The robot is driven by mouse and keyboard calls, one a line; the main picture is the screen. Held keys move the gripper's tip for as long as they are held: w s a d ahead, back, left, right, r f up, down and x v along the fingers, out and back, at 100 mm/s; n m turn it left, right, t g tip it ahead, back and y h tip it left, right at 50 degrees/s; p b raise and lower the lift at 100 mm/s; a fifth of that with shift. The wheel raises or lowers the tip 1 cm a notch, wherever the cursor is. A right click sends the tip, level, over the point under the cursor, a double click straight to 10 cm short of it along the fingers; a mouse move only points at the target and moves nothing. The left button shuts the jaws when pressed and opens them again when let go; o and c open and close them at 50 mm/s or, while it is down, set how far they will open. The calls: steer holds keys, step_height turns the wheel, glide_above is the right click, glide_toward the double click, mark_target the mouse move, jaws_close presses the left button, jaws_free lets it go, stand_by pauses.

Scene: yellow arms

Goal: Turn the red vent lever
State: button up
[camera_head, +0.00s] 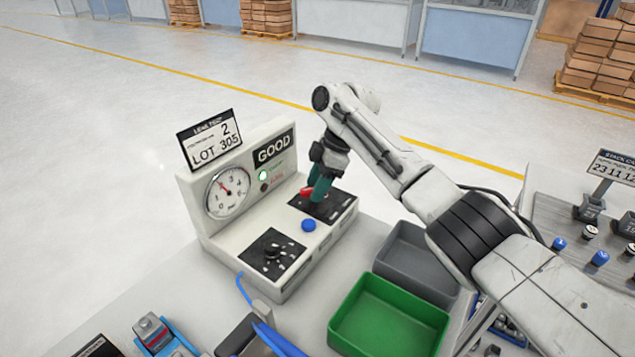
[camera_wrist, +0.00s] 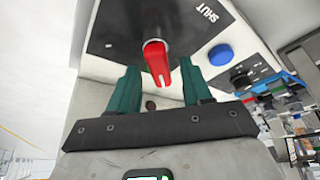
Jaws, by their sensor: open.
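The red vent lever (camera_wrist: 158,62) sits on a black plate (camera_wrist: 125,30) that bears the word SHUT. In the wrist view my gripper (camera_wrist: 161,75) is open, with one green finger on each side of the lever's handle and gaps showing on both sides. In the head view the lever (camera_head: 306,192) is a small patch of red beside my gripper (camera_head: 318,189), mostly covered by its fingers. The plate is on the right end of the leak test box (camera_head: 230,245). I cannot tell from these frames whether a finger touches the lever.
A blue button (camera_head: 308,225) and a black dial plate (camera_head: 272,256) are close to the lever. A gauge (camera_head: 227,192), a lit green lamp and a GOOD sign are on the box's upright panel. Green (camera_head: 388,345) and grey bins stand in front.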

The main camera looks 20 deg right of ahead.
steer(key=shift+c, duration=0.5)
jaws_close()
